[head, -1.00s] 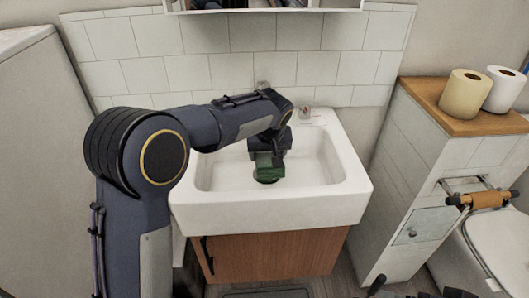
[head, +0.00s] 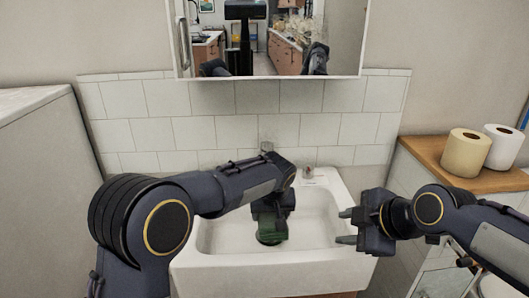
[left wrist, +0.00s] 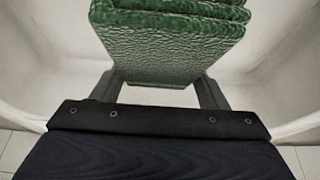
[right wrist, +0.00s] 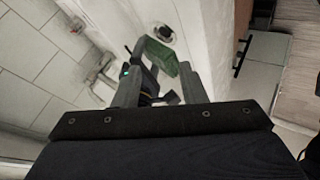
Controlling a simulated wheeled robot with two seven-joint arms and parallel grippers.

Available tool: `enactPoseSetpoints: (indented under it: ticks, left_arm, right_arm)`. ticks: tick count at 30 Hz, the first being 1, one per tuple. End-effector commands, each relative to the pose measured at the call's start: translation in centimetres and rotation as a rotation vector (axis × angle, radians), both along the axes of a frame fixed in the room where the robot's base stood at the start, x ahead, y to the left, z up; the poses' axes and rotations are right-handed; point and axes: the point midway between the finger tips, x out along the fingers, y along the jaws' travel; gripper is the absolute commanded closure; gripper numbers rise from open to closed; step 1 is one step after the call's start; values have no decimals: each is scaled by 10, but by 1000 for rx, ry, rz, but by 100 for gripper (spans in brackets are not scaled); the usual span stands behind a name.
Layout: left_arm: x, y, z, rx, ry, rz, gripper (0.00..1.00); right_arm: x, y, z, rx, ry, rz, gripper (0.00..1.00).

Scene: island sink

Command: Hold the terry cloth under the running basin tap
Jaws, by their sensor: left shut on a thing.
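The green terry cloth (head: 270,231) is folded in layers and hangs low in the white basin (head: 350,262). My left gripper (head: 269,214) is shut on it; the left wrist view shows the cloth (left wrist: 172,50) between its two fingers. A small grey piece, seemingly the tap (head: 267,147), shows behind my left wrist; the rest is hidden and I see no running water. My right gripper (head: 345,227) is open and empty at the basin's right side, its fingers pointing left. The right wrist view shows the cloth (right wrist: 166,57) beyond its fingers.
A mirror cabinet (head: 270,78) hangs above the basin. A small item (head: 309,173) sits on the basin's back right rim. Two paper rolls (head: 465,152) stand on a wooden-topped tiled ledge (head: 430,150) at right. A white block (head: 35,150) borders the left.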

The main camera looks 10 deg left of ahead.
Motion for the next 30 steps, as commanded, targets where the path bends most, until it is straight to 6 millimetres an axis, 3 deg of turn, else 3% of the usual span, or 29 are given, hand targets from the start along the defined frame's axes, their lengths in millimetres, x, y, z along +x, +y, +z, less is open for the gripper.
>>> enactPoseSetpoints:
  ticks: [3,6,12,16,22,30]
  left_arm:
    - [0,0,0,0,0,0,77]
    - [0,0,0,0,0,0,77]
    - [0,0,0,0,0,0,77]
    - [0,0,0,0,0,0,77]
    - [0,0,0,0,0,0,77]
    - [0,0,0,0,0,0,77]
  right_arm:
    - [40,46,14,-5,-177,252,62]
    - [69,76,29,6,-348,416,62]
    - [119,108,55,40,-645,583,62]
    - [139,113,64,45,-764,614,62]
    - [153,121,66,44,-825,625,62]
    - [173,163,54,44,-824,627,62]
